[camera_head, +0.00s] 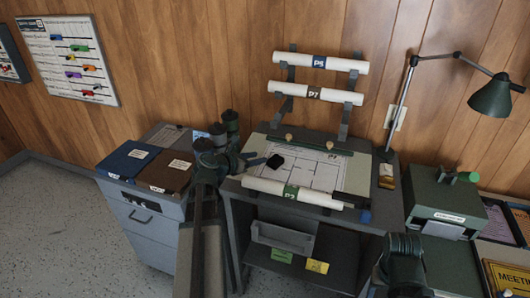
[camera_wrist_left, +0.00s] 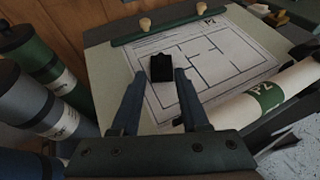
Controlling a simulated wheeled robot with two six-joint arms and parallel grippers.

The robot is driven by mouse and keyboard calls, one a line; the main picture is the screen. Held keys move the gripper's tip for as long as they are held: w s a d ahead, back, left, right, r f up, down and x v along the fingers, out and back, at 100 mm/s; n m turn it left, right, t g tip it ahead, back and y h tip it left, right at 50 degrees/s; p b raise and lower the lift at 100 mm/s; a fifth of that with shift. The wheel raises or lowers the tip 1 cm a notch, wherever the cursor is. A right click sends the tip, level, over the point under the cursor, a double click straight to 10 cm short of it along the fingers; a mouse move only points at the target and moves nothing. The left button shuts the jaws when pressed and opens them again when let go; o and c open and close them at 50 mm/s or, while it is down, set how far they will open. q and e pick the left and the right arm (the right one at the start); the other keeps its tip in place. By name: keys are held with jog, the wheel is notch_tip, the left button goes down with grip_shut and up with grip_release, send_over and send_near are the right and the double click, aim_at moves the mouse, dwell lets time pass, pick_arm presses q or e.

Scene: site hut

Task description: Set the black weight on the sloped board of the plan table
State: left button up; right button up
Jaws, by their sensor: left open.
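The black weight (camera_head: 275,161) lies on the plan sheet on the sloped board (camera_head: 352,177) of the plan table, near the sheet's upper left. The left wrist view shows the weight (camera_wrist_left: 161,68) on the drawing, with the board (camera_wrist_left: 100,55) around it. My left gripper (camera_head: 257,160) reaches over the board's left side and is open. In the left wrist view its two fingers (camera_wrist_left: 159,76) stand apart, and the weight shows between and just beyond their tips, with a gap on each side. My right gripper is not in view.
A white roll marked P2 (camera_head: 290,193) lies along the board's lower edge. A green bar (camera_head: 312,147) runs along its top. Dark upright rolls (camera_head: 231,125) stand left. A drawer cabinet (camera_head: 150,235) holds blue and brown folders. A green lamp (camera_head: 491,97) and box (camera_head: 443,205) are right.

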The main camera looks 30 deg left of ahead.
pick_arm(q)
jog(key=v, duration=0.2)
jog(key=shift+s+r+p, duration=0.1)
jog(key=shift+s+p, duration=0.2)
jog(key=shift+s, duration=0.05)
dwell(0.4)
